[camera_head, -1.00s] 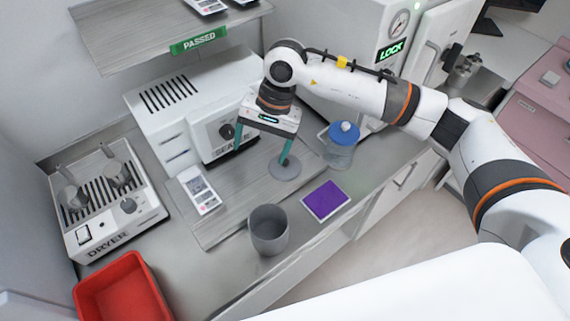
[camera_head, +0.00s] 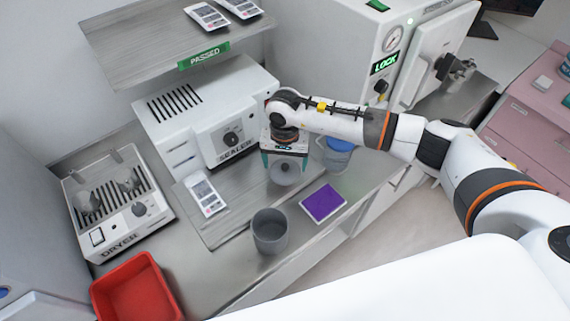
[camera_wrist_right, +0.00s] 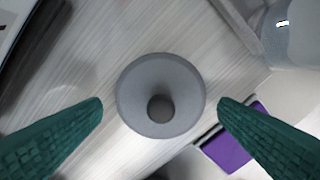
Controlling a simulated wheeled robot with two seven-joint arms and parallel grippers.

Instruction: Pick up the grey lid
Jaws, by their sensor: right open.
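The grey lid (camera_head: 285,173) is a round disc with a small knob, lying on the wooden-look board in front of the sealer. In the right wrist view the lid (camera_wrist_right: 160,95) sits in the middle of the picture with its knob up. My right gripper (camera_head: 284,172) is over the lid and partly hides it in the head view. In the right wrist view its green fingers (camera_wrist_right: 160,108) are apart, one on each side of the lid, with nothing between them gripped. My left gripper is not in view.
A grey cup (camera_head: 270,232) stands near the counter's front edge. A purple pad (camera_head: 323,203) lies right of it. A blue-lidded jar (camera_head: 338,152) stands close to the right of my gripper. The sealer (camera_head: 207,110) is behind. A red bin (camera_head: 136,289) is at front left.

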